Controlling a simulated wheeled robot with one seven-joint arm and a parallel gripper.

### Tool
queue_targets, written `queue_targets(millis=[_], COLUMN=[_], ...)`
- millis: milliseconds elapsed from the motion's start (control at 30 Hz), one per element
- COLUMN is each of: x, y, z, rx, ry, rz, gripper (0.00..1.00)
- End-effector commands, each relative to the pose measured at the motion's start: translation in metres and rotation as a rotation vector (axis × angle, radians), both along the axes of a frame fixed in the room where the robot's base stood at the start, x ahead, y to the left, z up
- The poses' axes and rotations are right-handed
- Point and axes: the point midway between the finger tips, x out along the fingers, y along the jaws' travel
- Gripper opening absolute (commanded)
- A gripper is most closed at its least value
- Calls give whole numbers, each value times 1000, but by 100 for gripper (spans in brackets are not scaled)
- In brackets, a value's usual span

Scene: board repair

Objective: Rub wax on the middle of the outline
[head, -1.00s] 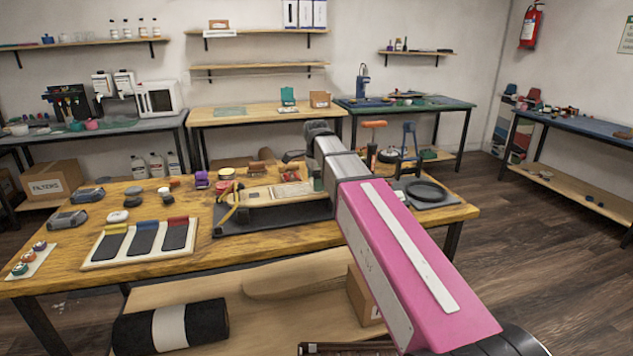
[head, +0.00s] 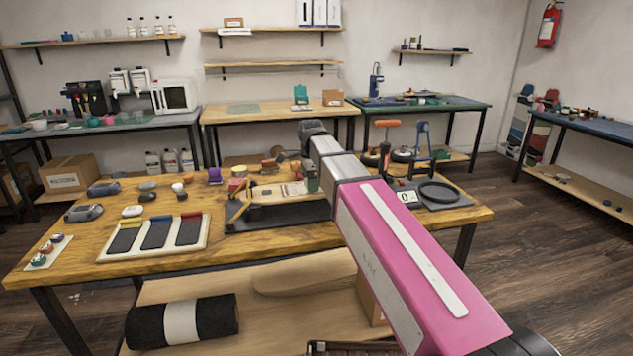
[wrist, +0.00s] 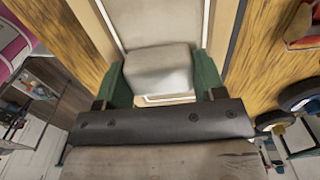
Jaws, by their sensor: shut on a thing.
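My gripper (head: 312,178) has green fingers and is shut on a pale grey-white block of wax (wrist: 160,70). In the wrist view the fingers (wrist: 163,82) stand at either side of the block. Below it lies a wooden board (head: 262,196) with a pale rectangular outline (wrist: 204,25) around a light patch (wrist: 150,20). The block covers the lower part of the outline in that view. I cannot tell whether the block touches the surface. In the head view my arm hides part of the board's right end.
The board sits over a dark mat (head: 275,217) on the wooden bench (head: 80,240). A tray with three dark pads (head: 155,235) is at the left. A scale with a black ring (head: 438,192) and an orange-handled tool (head: 388,135) stand at the right.

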Motion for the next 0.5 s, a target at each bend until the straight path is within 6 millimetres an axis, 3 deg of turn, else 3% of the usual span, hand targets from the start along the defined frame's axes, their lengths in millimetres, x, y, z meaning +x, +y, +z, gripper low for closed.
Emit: queue_targets(millis=[500], x=[-7], y=[26], z=[0], rx=[1], ry=[0], rz=[1], gripper=[35])
